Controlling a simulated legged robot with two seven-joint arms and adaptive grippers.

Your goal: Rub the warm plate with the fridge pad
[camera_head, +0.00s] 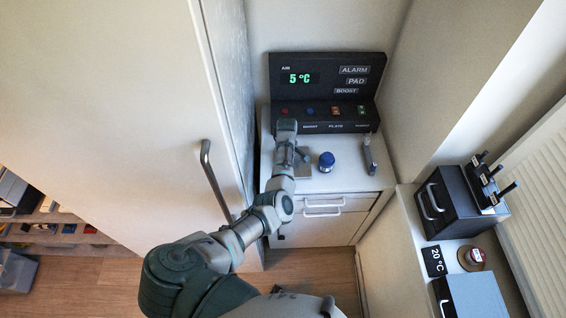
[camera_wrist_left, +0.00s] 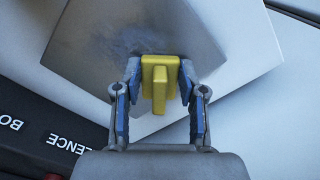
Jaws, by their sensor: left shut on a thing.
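In the left wrist view my left gripper (camera_wrist_left: 160,72) is shut on a yellow pad (camera_wrist_left: 160,88), its blue-lined fingers on both sides of it. The pad is over a pale grey metal plate (camera_wrist_left: 235,45) with a dark smudged patch near the pad. I cannot tell whether the pad touches the plate. In the head view my left arm reaches up to the white counter, and my left gripper (camera_head: 300,157) is at its left part. There the pad and most of the plate are hidden by the arm. My right gripper is not in view.
A black panel (camera_head: 326,85) behind the counter (camera_head: 345,180) reads 5 °C, with ALARM, PAD and BOOST labels. A blue knob (camera_head: 326,161) and a grey upright piece (camera_head: 369,155) stand right of my gripper. A tall door (camera_head: 110,110) is at left, a black drawer box (camera_head: 455,205) at right.

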